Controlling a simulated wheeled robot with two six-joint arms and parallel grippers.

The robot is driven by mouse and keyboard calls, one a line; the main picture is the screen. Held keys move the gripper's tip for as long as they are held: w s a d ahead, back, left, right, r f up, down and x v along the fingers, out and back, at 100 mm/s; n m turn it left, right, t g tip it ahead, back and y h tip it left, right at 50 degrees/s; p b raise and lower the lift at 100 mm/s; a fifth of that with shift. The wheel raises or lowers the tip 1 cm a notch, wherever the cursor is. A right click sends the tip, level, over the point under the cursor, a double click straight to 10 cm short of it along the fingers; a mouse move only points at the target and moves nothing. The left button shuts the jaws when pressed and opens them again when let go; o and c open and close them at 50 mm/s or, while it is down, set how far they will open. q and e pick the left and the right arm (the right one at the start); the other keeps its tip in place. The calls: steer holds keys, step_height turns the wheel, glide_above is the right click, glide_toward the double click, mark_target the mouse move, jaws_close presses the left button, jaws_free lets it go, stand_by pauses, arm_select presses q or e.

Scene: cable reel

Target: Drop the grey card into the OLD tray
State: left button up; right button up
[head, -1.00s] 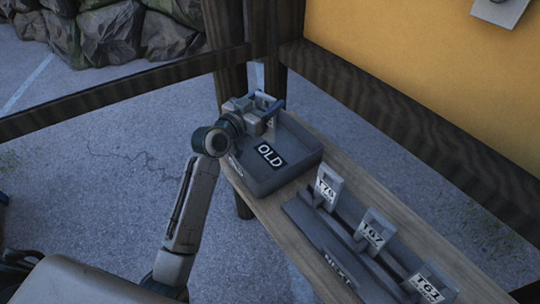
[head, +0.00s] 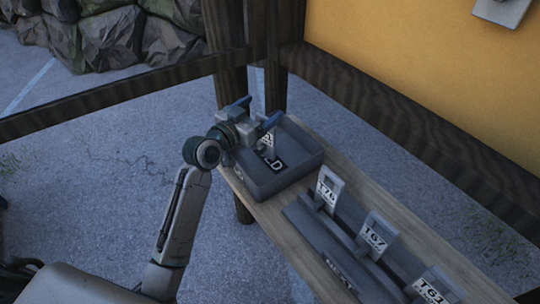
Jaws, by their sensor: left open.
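The OLD tray (head: 295,178) is a dark grey open box on the wooden shelf, with a black and white OLD label on its floor. My left gripper (head: 254,112) is over the tray's back left part, with its blue-tipped fingers spread apart. The grey card (head: 267,141) shows just below and beside the right finger, with a white printed label. It is inside the tray's outline and covers part of the OLD label. I cannot tell whether it touches the tray floor. My right gripper is not in view.
A dark rack (head: 322,240) marked NEXT stands to the right on the shelf (head: 262,210). It holds upright grey cards T76 (head: 328,188), T67 (head: 374,236) and T61 (head: 432,288). A dark wooden post (head: 230,85) and rail stand behind the tray.

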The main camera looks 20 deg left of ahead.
arm_select(q)
steer(key=b+v, duration=0.1)
steer(key=v, duration=0.7)
steer(key=shift+s+b, duration=0.25)
steer(key=shift+b, duration=0.05)
steer(key=shift+a, duration=0.1)
